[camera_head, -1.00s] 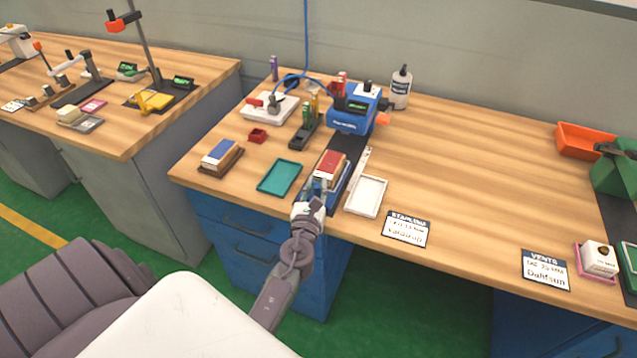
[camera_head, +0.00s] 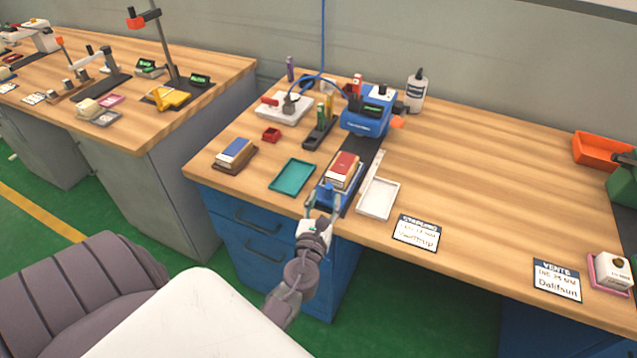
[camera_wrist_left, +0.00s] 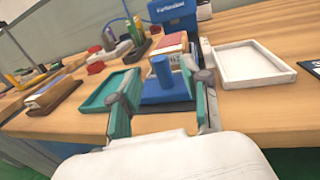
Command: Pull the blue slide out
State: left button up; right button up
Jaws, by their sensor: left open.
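The blue slide (camera_head: 325,199) lies on a dark base at the table's front edge, with an upright blue knob at its near end. In the left wrist view the blue slide (camera_wrist_left: 165,93) shows its knob (camera_wrist_left: 162,70) between my fingers. A red-topped block (camera_head: 343,168) rests on the slide behind the knob. The blue machine (camera_head: 368,117) stands behind it, at the far end of the dark base. My left gripper (camera_head: 323,207) is open, its two fingers either side of the knob, with gaps visible. My right gripper is not in view.
A teal tray (camera_head: 292,176) lies left of the slide and a white tray (camera_head: 378,199) right of it. A block with a blue top (camera_head: 235,152) is farther left. A label card (camera_head: 416,233) lies near the front edge. The table's middle right is clear.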

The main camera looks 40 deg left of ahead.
pick_arm(q)
jog(key=v, duration=0.7)
jog(key=shift+s, duration=0.25)
jog(key=shift+d, duration=0.1)
jog(key=s+d+f+n+g+h, duration=0.2)
jog(key=s+f+n+g, duration=0.15)
jog(key=f, duration=0.75)
jog(key=s+d+f+n+g+h, duration=0.2)
jog(key=s+f+n, duration=0.25)
jog(key=f, duration=0.65)
jog(key=s+d+f+n+g+h, duration=0.25)
jog(key=s+f+n, duration=0.2)
jog(key=f, duration=0.65)
jog(key=s+f+n+g, duration=0.2)
jog(key=s+f+n, duration=0.2)
jog(key=s, duration=0.3)
jog(key=s+f+n+g, duration=0.3)
jog(key=s+f+n, duration=0.2)
jog(key=s, duration=0.3)
jog(key=s+f+n+g+h, duration=0.1)
jog(key=s+f+n+g, duration=0.1)
jog(key=s+f+n, duration=0.3)
jog(key=s+d+n, duration=0.1)
jog(key=s+n, duration=0.1)
jog(key=shift+s, duration=0.3)
